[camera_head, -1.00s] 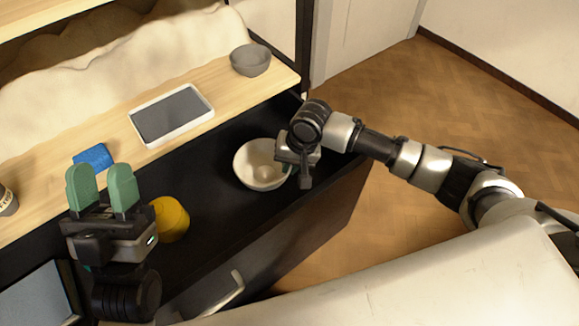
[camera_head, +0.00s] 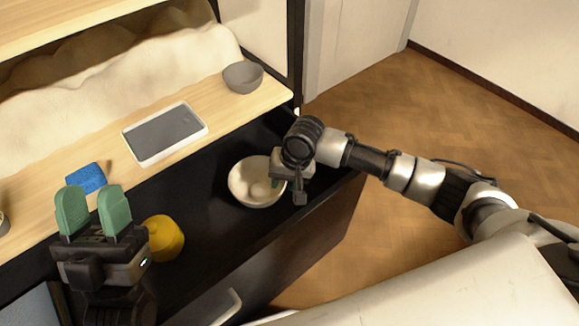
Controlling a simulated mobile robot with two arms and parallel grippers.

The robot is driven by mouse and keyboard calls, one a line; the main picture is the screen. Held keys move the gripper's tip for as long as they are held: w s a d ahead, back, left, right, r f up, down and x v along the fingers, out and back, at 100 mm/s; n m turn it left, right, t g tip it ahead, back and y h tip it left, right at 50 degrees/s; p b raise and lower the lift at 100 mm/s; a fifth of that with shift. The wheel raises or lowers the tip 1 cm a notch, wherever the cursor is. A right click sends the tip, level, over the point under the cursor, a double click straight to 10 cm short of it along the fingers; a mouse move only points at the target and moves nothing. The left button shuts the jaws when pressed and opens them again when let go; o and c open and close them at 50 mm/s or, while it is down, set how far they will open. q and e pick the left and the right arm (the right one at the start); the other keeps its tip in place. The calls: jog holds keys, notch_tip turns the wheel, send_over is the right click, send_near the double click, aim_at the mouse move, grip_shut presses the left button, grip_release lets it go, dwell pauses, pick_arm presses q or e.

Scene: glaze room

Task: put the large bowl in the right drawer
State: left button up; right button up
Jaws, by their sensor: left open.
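The large bowl (camera_head: 244,186) is cream and sits upright in the right part of the open black drawer (camera_head: 205,215). A rounded pale shape shows inside it; I cannot tell what it is. My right gripper (camera_head: 288,186) is at the bowl's right rim, with one green finger showing over the inside. Its other finger is mostly hidden, so I cannot tell whether it grips the rim. My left gripper (camera_head: 92,210) is open and empty, fingers up, left of the yellow object.
A yellow rounded object (camera_head: 164,238) is in the drawer's left part. On the wooden shelf are a grey bowl (camera_head: 242,77), a white-framed tray (camera_head: 165,134) and a blue block (camera_head: 86,178). The drawer handle (camera_head: 228,306) is at the front. Drawer floor between bowl and yellow object is clear.

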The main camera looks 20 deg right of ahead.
jog(key=p+v, duration=0.5)
jog(key=v, duration=0.7)
jog(key=s+a+n+y, duration=0.1)
jog(key=a, duration=0.1)
jog(key=s+a+f+n+t, duration=0.1)
jog(key=a, duration=0.1)
jog(key=s+a+n+t+y, duration=0.1)
jog(key=a, duration=0.1)
jog(key=shift+a+f+y, duration=0.3)
jog(key=shift+a, duration=0.1)
jog(key=s+a+r+n+t+y, duration=0.2)
jog(key=s+a+t, duration=0.1)
jog(key=t, duration=0.1)
pick_arm(q)
jog(key=w+a+f+g+y, duration=0.1)
jog(key=w+f+g+y, duration=0.3)
jog(key=f+g, duration=0.8)
jog(key=shift+w+a+f+g+y, duration=0.15)
jog(key=shift+f+g+y, duration=0.2)
jog(key=shift+g+y, duration=0.05)
pick_arm(e)
jog(key=s+d+r+n+t+h, duration=0.1)
jog(key=s+d+r+t+h, duration=0.3)
jog(key=d+t, duration=0.3)
jog(key=s+d+r, duration=0.1)
jog(key=d, duration=0.1)
jog(key=shift+d+r+t, duration=0.3)
jog(key=shift+d+r, duration=0.05)
jog(key=shift+d, duration=0.05)
jog(key=shift+s, duration=0.1)
